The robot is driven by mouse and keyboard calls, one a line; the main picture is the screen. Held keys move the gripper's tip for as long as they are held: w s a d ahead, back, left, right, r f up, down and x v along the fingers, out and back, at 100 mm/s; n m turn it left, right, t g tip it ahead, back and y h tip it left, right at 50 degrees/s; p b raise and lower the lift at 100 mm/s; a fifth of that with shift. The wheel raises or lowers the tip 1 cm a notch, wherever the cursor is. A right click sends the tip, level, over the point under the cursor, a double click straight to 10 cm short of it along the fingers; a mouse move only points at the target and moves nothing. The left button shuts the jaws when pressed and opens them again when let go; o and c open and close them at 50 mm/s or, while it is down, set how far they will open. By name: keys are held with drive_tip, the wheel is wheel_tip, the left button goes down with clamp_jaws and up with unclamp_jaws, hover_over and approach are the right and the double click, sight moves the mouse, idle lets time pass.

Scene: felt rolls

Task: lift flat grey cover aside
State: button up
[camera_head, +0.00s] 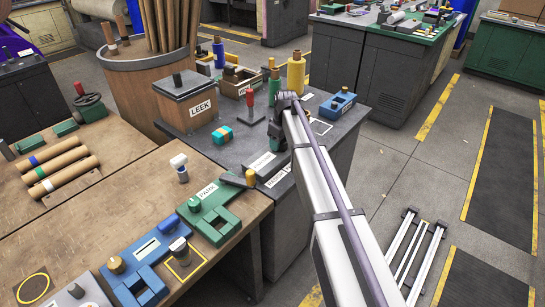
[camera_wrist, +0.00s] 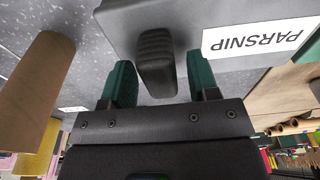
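The flat grey cover (camera_wrist: 190,20) fills the top of the wrist view, with a white PARSNIP label and a dark upright knob (camera_wrist: 157,62). In the head view the grey cover (camera_head: 274,166) is low and flat at the front of the dark grey bench, partly hidden by my arm. My gripper (camera_head: 277,138) is above it. In the wrist view its two green fingers (camera_wrist: 160,85) stand apart, one on each side of the knob, with a gap visible at the right finger. What lies under the cover is hidden.
A brown LEEK box (camera_head: 187,103) with a dark lid stands left on the bench (camera_head: 232,152). Yellow (camera_head: 296,72) and green rolls stand behind my gripper. A brown cylinder (camera_wrist: 35,80) is close by in the wrist view. A green PARK fixture (camera_head: 212,212) sits on the wooden table.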

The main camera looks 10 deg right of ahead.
clamp_jaws()
wheel_tip(320, 180, up, 10)
drive_tip(key=p, duration=1)
drive_tip(key=shift+r, duration=0.2)
drive_tip(key=shift+f, duration=0.25)
